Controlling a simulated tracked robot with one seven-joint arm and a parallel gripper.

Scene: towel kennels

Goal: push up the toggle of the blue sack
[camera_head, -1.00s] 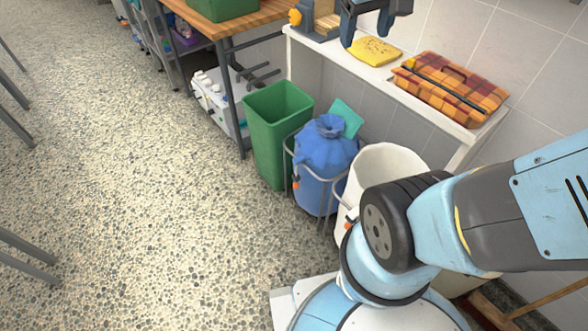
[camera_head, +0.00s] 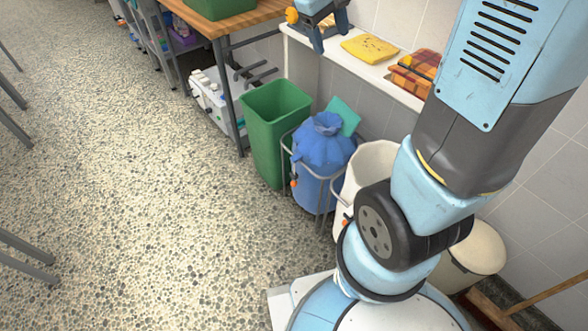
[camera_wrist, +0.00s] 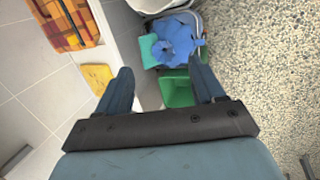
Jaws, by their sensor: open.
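The blue sack (camera_head: 322,150) sits in a grey wire stand between the green bin and the white sack, its gathered top standing up. A small orange piece (camera_head: 294,184) shows low on the stand's front left; I cannot tell whether it is the toggle. In the wrist view the blue sack (camera_wrist: 176,42) lies beyond the fingers, toward the top. My gripper (camera_head: 330,45) is open and empty, above and behind the sack near the shelf; it also shows in the wrist view (camera_wrist: 160,85). No toggle on the sack's neck can be made out.
The green bin (camera_head: 272,135) stands left of the sack, and a white sack (camera_head: 362,172) right of it. A teal cloth (camera_head: 345,116) is behind it. The white shelf (camera_head: 372,70) holds a yellow cloth (camera_head: 370,48) and a plaid cloth (camera_head: 412,76). The floor in front is clear.

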